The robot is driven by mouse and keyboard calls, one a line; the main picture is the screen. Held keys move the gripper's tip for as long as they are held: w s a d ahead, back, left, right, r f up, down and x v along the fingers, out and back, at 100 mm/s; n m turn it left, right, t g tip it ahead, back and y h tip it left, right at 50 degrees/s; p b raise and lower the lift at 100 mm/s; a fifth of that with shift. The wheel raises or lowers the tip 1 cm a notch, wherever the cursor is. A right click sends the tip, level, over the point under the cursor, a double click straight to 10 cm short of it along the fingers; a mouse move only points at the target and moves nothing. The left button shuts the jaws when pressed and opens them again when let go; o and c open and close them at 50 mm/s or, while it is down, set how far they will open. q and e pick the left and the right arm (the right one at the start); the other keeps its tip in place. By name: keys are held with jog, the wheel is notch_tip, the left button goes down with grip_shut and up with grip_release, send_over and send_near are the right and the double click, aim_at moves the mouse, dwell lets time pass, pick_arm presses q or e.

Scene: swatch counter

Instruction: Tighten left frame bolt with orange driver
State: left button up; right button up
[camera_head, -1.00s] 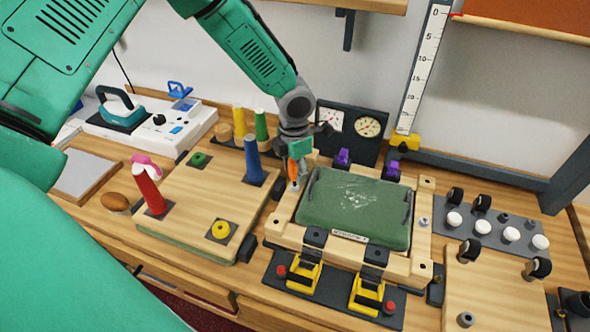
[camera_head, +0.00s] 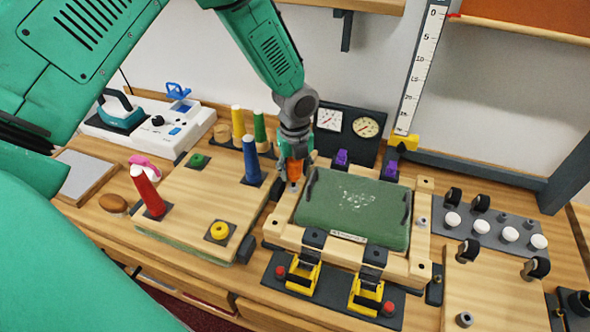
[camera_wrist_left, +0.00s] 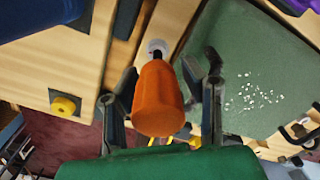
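My left gripper (camera_head: 296,163) points down over the left rail of the wooden frame (camera_head: 283,236). Its fingers are closed around the orange driver (camera_head: 295,170), whose thick handle fills the gap between them in the left wrist view (camera_wrist_left: 158,100). The driver stands roughly upright, its lower end at the left rail. A pale round piece (camera_wrist_left: 157,47) shows at the driver's far end; I cannot tell whether it is the left bolt's head or part of the driver. A similar grey bolt (camera_head: 424,221) sits on the frame's right rail. My right gripper is not in view.
A green pad (camera_head: 352,208) lies inside the frame, with yellow clamps (camera_head: 302,276) in front and purple clamps (camera_head: 341,158) behind. Gauges (camera_head: 348,125) stand close behind the gripper.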

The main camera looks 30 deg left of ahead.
pick_arm(q)
jog(key=n, duration=0.6)
jog(key=shift+a, duration=0.1)
jog(key=n, duration=0.5)
jog(key=shift+w+n, duration=0.15)
jog(key=shift+n, duration=0.25)
grip_shut()
jog(key=m, duration=1.1)
jog(key=shift+s, duration=0.2)
jog(key=m, duration=0.4)
grip_release()
jog(key=shift+s, duration=0.1)
